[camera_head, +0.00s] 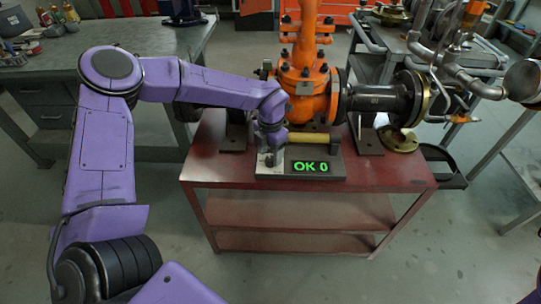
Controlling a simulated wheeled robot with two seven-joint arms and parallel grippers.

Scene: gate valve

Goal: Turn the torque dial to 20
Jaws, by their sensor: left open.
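The torque unit (335,170) is a grey block on the red table, and its display (310,167) reads "OK 0" in green. A yellow bar (308,137) lies along its top. My left gripper (270,157) is open at the left end of the unit, pointing down. The dial itself cannot be made out; the gripper and wrist cover that end. I cannot tell whether the fingers touch it. My right gripper is out of view.
An orange gate valve (303,90) with a dark flanged pipe (380,99) stands behind the unit. The red table (400,177) has free room at its front right. A grey workbench (160,52) is at the left, and metal piping (470,75) is at the right.

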